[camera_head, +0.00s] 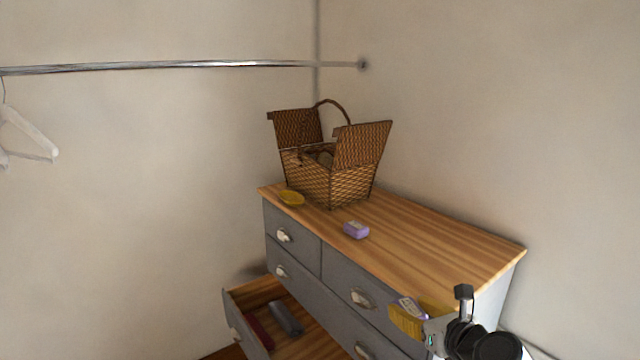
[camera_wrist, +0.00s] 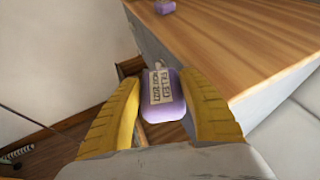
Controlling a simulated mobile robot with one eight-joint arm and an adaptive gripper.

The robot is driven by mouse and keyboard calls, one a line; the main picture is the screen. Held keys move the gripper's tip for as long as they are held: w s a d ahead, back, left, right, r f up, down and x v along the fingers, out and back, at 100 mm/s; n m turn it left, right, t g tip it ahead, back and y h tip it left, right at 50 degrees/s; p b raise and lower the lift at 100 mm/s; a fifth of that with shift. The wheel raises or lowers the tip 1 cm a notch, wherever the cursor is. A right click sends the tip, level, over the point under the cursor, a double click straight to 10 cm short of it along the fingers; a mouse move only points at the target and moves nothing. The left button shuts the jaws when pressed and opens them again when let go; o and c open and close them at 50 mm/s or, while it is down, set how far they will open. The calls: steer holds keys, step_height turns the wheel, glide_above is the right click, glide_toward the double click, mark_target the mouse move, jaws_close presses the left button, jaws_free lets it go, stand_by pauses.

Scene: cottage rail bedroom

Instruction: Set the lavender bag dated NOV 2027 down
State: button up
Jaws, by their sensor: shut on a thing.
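My gripper (camera_head: 408,318) is shut on a lavender bag (camera_head: 411,306), with a yellow finger on each side of it. In the wrist view the bag (camera_wrist: 163,100) is purple with a pale label that seems to read FILLED NOV 2027. There the gripper (camera_wrist: 162,108) and bag show beside the edge of the dresser top (camera_wrist: 250,45). A second lavender bag (camera_head: 356,230) lies on the wooden top (camera_head: 440,240) near its front edge; its date is too small to read. Part of it shows in the wrist view (camera_wrist: 165,7).
A wicker basket (camera_head: 333,188) with raised lids stands at the top's far end. A lower drawer (camera_head: 245,325) stands open, with a dark red thing (camera_head: 259,332) and a grey thing (camera_head: 285,318) inside. The top's right part is clear.

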step_height(320, 180, down, 16)
steer(key=b, duration=1.4)
steer(key=shift+f+b, duration=0.15)
steer(key=shift+b, duration=0.25)
steer(key=shift+w, duration=0.1)
